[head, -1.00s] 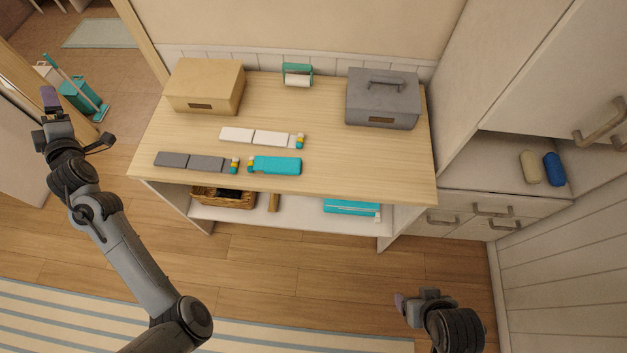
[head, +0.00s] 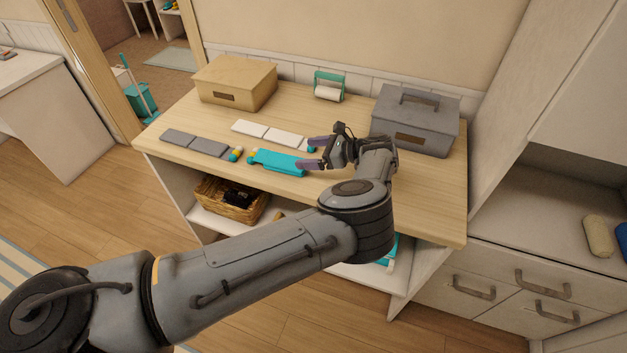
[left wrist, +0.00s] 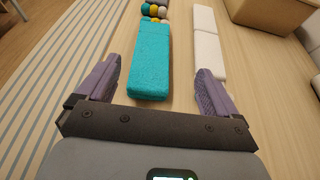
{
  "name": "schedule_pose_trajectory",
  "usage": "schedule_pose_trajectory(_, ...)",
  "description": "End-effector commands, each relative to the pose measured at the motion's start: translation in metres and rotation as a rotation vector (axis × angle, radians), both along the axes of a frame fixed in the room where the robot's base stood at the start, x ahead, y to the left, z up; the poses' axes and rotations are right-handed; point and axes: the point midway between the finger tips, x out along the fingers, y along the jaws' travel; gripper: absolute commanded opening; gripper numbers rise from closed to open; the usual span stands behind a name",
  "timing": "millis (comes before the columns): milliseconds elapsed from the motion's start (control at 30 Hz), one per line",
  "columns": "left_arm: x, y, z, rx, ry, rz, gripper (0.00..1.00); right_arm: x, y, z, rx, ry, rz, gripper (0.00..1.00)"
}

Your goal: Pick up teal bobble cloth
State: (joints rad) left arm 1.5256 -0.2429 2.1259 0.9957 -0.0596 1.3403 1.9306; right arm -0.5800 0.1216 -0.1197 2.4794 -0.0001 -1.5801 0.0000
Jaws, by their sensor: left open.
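The teal bobble cloth (head: 279,161) lies folded in a long strip on the wooden table, with small coloured bobbles at its left end. It also shows in the left wrist view (left wrist: 151,62), lying lengthwise ahead of the gripper. My left gripper (head: 308,155) is at the cloth's right end, low over the table. Its purple fingers are open, one on each side of the cloth's near end in the left wrist view (left wrist: 158,82). I cannot tell whether they touch it. My right gripper is not in view.
A grey cloth (head: 194,143) and a white cloth (head: 268,132) lie beside the teal one. A tan box (head: 236,83), a teal-framed roller (head: 329,87) and a grey box (head: 415,119) stand at the back. A wicker basket (head: 230,199) is on the shelf below.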

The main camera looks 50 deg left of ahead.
Motion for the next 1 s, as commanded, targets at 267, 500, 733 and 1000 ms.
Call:
schedule_pose_trajectory(267, -0.001, -0.008, -0.007, -0.02, -0.043, 0.04, 0.94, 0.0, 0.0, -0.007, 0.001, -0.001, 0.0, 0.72)
schedule_pose_trajectory(500, -0.017, 0.014, -0.017, -0.019, -0.044, 0.036, 0.94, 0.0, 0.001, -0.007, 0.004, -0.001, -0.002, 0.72)
schedule_pose_trajectory(733, -0.025, 0.022, -0.022, -0.019, -0.043, 0.035, 0.94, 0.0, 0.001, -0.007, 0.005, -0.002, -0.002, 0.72)
schedule_pose_trajectory(1000, -0.047, 0.044, -0.037, -0.018, -0.042, 0.037, 0.94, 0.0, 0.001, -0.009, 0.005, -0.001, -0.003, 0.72)
